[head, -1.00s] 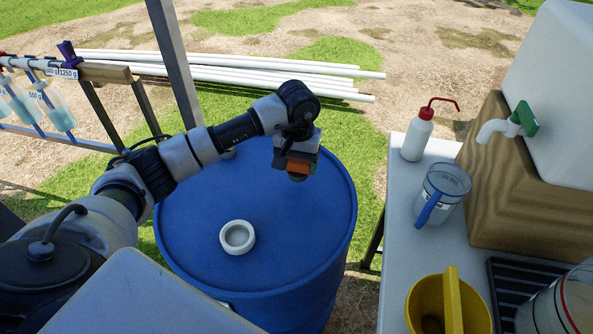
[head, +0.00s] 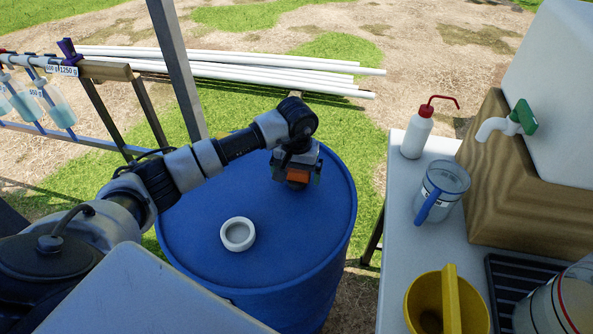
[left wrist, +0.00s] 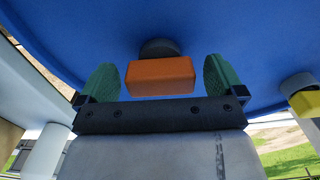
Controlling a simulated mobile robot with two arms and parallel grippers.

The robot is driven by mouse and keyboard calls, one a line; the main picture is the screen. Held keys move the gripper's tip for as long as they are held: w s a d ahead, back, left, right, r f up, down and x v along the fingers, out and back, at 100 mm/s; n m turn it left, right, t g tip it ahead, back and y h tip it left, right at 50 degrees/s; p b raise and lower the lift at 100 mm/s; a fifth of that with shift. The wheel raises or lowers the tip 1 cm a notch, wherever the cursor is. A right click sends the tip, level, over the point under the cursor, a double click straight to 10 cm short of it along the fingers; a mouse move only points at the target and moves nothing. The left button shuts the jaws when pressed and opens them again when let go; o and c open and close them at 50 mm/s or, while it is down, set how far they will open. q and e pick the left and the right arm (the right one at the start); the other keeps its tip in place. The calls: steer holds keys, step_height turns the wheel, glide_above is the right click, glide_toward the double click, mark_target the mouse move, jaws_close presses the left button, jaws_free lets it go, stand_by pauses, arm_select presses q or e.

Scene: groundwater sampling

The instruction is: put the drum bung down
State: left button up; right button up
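The drum bung (head: 298,175) has an orange block-shaped grip and a dark round part, and is at the far right of the blue drum's lid (head: 190,235). In the left wrist view the bung (left wrist: 160,78) lies between the green finger pads, with a small gap on each side. The dark part is against the blue lid or very near it; contact is not clear. My left gripper (head: 297,178) is open around the bung and points down at the lid. The white ring-shaped opening (head: 238,222) is nearer on the lid. My right gripper is not in view.
A grey post (head: 178,70) rises behind the drum. A yellow item (left wrist: 305,103) shows at the right in the left wrist view.

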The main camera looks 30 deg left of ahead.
mark_target(297, 171)
arm_select(q)
steer(key=shift+r, duration=0.1)
steer(key=shift+r, duration=0.25)
step_height(297, 171, up, 12)
steer(key=b, duration=0.1)
steer(key=shift+f, duration=0.15)
stand_by(0.5)
